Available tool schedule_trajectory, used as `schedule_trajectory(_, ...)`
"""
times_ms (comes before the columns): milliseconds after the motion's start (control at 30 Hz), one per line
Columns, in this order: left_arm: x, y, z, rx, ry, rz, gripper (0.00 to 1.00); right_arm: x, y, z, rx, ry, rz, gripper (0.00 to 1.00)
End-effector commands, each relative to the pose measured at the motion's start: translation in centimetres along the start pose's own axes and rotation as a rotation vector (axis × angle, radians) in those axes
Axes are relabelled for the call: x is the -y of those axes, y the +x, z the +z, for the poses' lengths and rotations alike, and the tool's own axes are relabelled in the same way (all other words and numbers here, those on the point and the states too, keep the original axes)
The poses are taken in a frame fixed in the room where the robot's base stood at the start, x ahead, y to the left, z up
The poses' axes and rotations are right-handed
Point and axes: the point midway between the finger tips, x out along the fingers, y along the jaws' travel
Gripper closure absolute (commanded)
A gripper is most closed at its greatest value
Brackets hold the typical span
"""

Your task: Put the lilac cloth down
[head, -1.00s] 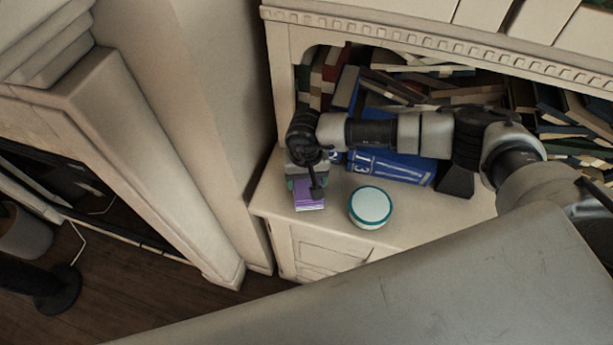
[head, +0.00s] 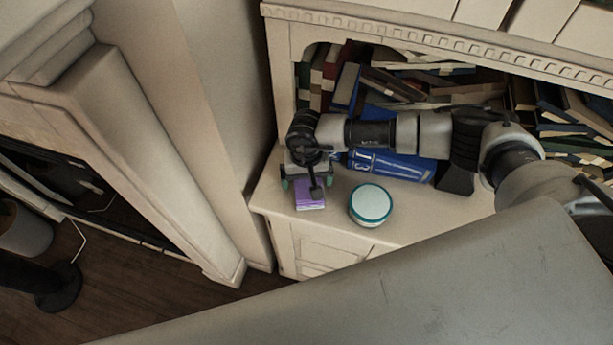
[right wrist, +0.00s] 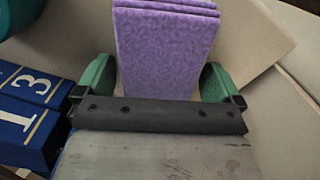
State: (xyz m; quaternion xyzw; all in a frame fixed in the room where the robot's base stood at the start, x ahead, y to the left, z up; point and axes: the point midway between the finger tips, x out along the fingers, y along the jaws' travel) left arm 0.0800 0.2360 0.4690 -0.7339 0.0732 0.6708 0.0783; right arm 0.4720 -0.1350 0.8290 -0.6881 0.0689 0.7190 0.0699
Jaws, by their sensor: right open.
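The lilac cloth (head: 311,197) is a folded, patterned stack on the cream cabinet top, near its left end. It also shows in the right wrist view (right wrist: 165,50), between the two green fingers. My right gripper (head: 307,183) is open around the cloth, one finger on each side. In the right wrist view, a small gap shows beside the cloth at the fingers. Part of the cloth is hidden by my wrist in the head view. My left gripper is not in view.
A round white tub with a teal rim (head: 370,205) stands right of the cloth. Blue numbered books (head: 395,165) lie behind it, under my right arm. The shelf behind holds many jumbled books (head: 425,85). The cabinet top (head: 430,215) is bare at the right front.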

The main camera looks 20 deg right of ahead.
Motion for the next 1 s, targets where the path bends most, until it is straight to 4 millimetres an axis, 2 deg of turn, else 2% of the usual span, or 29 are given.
schedule_trajectory(33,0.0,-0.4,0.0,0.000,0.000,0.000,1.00,0.0,-0.5,0.0,-0.001,0.000,-0.001,0.03)
schedule_trajectory(167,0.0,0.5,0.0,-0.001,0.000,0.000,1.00,0.0,-2.4,-0.1,-0.004,-0.001,-0.003,0.03)
schedule_trajectory(400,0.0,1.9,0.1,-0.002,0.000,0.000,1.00,0.0,-7.6,-0.1,-0.006,-0.003,-0.003,0.03)
schedule_trajectory(600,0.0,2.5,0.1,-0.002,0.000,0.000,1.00,0.0,-10.9,-0.1,-0.003,0.000,-0.002,0.03)
schedule_trajectory(767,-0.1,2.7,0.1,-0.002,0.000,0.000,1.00,0.0,-12.0,0.0,-0.001,0.000,-0.001,0.03)
schedule_trajectory(1000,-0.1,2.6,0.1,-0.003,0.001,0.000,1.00,0.0,-12.2,0.0,0.000,0.000,0.000,0.03)
